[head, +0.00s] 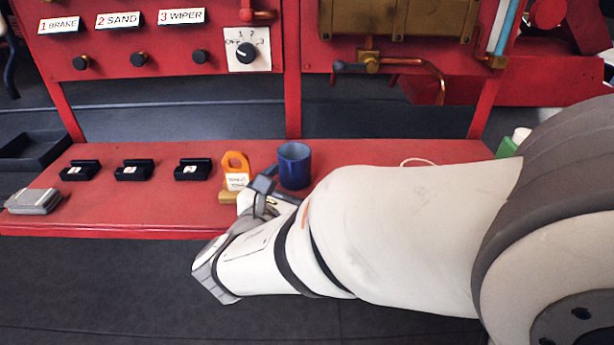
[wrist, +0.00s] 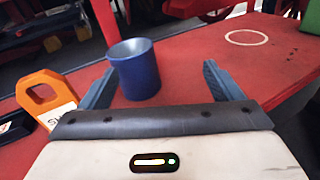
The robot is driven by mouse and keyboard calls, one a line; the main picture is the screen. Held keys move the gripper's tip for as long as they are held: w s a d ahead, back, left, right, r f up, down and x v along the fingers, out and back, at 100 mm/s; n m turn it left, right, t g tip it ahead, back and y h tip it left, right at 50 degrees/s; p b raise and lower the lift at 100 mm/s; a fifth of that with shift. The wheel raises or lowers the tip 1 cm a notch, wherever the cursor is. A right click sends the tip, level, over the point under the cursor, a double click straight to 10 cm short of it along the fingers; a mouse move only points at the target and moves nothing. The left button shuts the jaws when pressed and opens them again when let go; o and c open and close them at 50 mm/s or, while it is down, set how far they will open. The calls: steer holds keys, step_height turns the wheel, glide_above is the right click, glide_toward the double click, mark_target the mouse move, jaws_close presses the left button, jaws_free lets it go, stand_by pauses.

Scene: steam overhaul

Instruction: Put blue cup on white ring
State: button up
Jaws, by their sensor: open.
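The blue cup (head: 294,166) stands upright on the red bench, just beyond my gripper in the head view. In the wrist view the blue cup (wrist: 135,70) is between the two finger lines, nearer the left finger. My gripper (wrist: 165,85) is open and empty; whether the left finger touches the cup I cannot tell. In the head view my gripper (head: 270,188) is partly hidden by my arm. The white ring (wrist: 246,37) is a thin outline on the bench, to the right of the cup and farther off. Only part of the white ring (head: 418,161) shows above my arm in the head view.
An orange tag (head: 235,170) with a white label stands left of the cup, close to my gripper. Several black holders (head: 133,170) and a grey box (head: 34,201) are farther left. A green object (head: 506,148) is at the right. The bench between cup and ring looks clear.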

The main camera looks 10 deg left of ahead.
steer(key=a, duration=0.1)
steer(key=a+n+y, duration=0.1)
steer(key=a+t, duration=0.1)
steer(key=shift+s+a+f+n+y+b, duration=0.2)
steer(key=shift+s+f+n+y+b, duration=0.1)
steer(key=shift+s+f+n, duration=0.1)
glide_toward(299, 147)
steer(key=shift+w+d+f+b, duration=0.15)
steer(key=shift+w+b, duration=0.3)
steer(key=shift+w, duration=0.7)
steer(key=shift+w+d+f+b, duration=0.1)
steer(key=shift+w+b, duration=0.25)
steer(key=shift+w, duration=1.15)
steer(key=shift+w+d+b, duration=0.15)
steer(key=shift+w+b, duration=0.2)
steer(key=shift+w, duration=1.2)
steer(key=shift+c, duration=0.4)
steer(key=c, duration=1.1)
